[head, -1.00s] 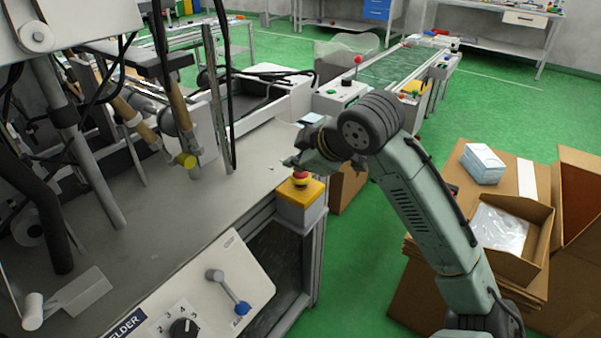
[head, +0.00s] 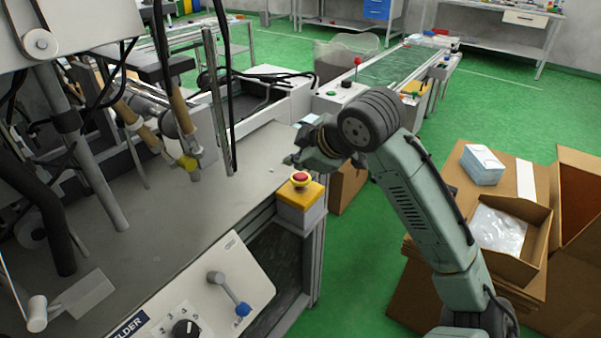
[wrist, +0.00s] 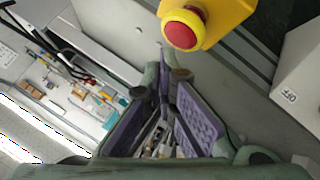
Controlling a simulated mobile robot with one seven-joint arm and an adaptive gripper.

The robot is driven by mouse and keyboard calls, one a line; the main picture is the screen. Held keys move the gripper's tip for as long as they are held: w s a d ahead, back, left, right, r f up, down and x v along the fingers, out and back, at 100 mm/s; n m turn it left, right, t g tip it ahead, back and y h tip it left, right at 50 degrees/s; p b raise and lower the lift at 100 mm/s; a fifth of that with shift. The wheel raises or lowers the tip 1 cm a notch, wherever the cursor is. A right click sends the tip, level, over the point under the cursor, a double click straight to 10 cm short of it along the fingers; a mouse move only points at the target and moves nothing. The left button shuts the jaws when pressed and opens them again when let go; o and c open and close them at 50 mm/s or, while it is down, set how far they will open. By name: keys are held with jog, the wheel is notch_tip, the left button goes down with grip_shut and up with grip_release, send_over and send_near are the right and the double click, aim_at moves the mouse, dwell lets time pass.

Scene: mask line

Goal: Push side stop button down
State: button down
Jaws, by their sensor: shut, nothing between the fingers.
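The side stop button is a red mushroom button (head: 300,178) on a yellow-topped box (head: 301,193) at the machine table's right corner. In the wrist view the red button (wrist: 184,29) and its yellow housing (wrist: 229,17) are at the top, right of centre. My gripper (head: 291,161) is above and slightly behind the button in the head view, apart from it. In the wrist view the gripper's purple-padded fingers (wrist: 165,80) come together below the button, shut and empty.
The grey machine table (head: 190,225) has hanging rods and cables on the left. A control panel (head: 205,305) with a lever and dial is in front. Cardboard boxes (head: 515,240) stand at the right. A conveyor (head: 390,70) runs behind.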

aim_at(298, 177)
jog(key=shift+r, duration=0.1)
notch_tip(298, 177, up, 5)
jog(key=p, duration=0.4)
dwell(0.5)
